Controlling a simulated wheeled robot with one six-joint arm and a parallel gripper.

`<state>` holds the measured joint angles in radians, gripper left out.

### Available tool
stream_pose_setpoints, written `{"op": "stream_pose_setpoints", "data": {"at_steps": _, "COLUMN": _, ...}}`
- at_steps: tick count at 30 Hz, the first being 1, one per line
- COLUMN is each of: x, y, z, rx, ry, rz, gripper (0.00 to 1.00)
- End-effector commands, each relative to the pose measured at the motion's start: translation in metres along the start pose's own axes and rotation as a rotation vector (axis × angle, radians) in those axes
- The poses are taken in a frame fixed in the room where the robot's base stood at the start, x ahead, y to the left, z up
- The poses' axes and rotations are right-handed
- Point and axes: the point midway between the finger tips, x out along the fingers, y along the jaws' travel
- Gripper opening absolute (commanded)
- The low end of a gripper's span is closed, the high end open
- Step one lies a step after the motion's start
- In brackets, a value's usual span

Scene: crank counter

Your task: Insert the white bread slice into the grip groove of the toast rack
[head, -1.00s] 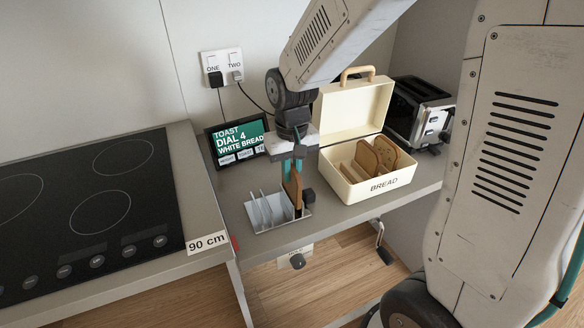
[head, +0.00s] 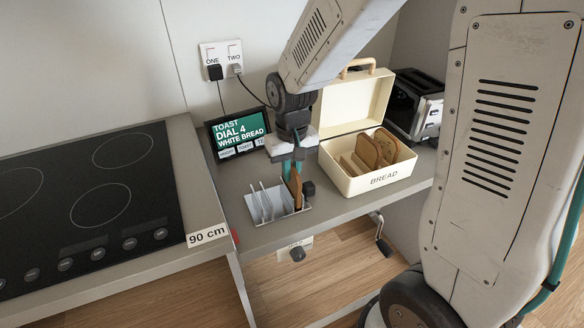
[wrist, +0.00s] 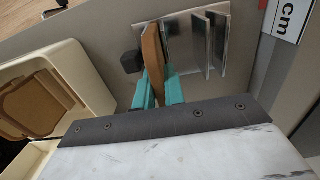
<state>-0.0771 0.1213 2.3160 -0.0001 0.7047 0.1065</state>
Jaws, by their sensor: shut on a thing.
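The toast rack (head: 264,206) is a pale grey tray with several upright metal plates, standing near the counter's front edge. It also shows at the top of the wrist view (wrist: 182,57). My gripper (head: 291,178) has teal fingers and is shut on a brown-crusted bread slice (head: 296,187). In the wrist view the slice (wrist: 153,58) stands upright, edge-on, between the fingertips (wrist: 158,92), at the rack's end near the black knob. Its far end overlaps the tray. I cannot tell whether its lower edge is seated in the groove.
A cream bread box (head: 345,180) with its lid open holds more slices, right of the rack. A black knob (head: 308,188) sits beside the rack. A toaster (head: 418,108) stands behind right, a screen (head: 238,134) behind, and a black hob (head: 80,205) left.

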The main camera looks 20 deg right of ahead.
Motion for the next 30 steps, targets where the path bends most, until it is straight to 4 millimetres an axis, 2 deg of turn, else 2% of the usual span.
{"op": "stream_pose_setpoints", "data": {"at_steps": 10, "x": 0.004, "y": 0.0, "z": 0.0, "rx": 0.0, "ry": 0.001, "rz": 0.0, "gripper": 0.0}}
{"op": "stream_pose_setpoints", "data": {"at_steps": 12, "x": 0.004, "y": 0.0, "z": 0.0, "rx": 0.0, "ry": 0.001, "rz": 0.0, "gripper": 0.25}}
{"op": "stream_pose_setpoints", "data": {"at_steps": 13, "x": 0.004, "y": 0.0, "z": 0.0, "rx": 0.0, "ry": 0.001, "rz": 0.0, "gripper": 0.34}}
{"op": "stream_pose_setpoints", "data": {"at_steps": 14, "x": 0.004, "y": 0.0, "z": 0.0, "rx": 0.0, "ry": 0.001, "rz": 0.0, "gripper": 0.37}}
{"op": "stream_pose_setpoints", "data": {"at_steps": 23, "x": 0.002, "y": 0.0, "z": 0.0, "rx": 0.0, "ry": 0.001, "rz": 0.0, "gripper": 0.37}}
{"op": "stream_pose_setpoints", "data": {"at_steps": 26, "x": -0.008, "y": 0.0, "z": -0.001, "rx": 0.0, "ry": 0.005, "rz": -0.001, "gripper": 0.37}}
{"op": "stream_pose_setpoints", "data": {"at_steps": 30, "x": -0.033, "y": 0.0, "z": -0.001, "rx": 0.0, "ry": 0.007, "rz": -0.001, "gripper": 0.37}}
